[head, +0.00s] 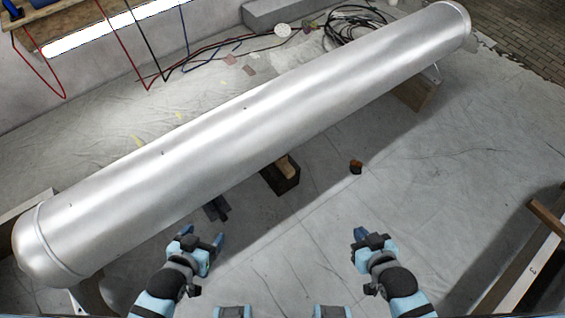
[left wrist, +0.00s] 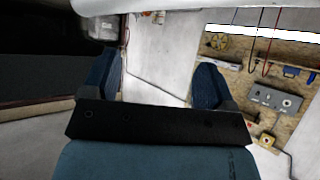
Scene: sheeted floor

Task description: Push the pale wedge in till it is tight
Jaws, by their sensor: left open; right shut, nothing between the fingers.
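The pale wedge (head: 286,164) is a small tan piece on top of a dark block (head: 282,181), against the underside of the big silver cylinder (head: 245,130). Its far end is hidden by the cylinder, and I cannot tell how tight it sits. My left gripper (head: 203,236) is open and empty, to the lower left of the wedge and apart from it. Its two spread blue fingers also show in the left wrist view (left wrist: 155,82), with nothing between them. My right gripper (head: 361,234) is shut and empty, to the lower right of the wedge.
A small dark and orange-brown object (head: 356,167) lies on the sheeted floor right of the block. A dark piece (head: 216,208) lies under the cylinder near my left gripper. A wooden support (head: 415,92) stands under its far end. The floor between my grippers is clear.

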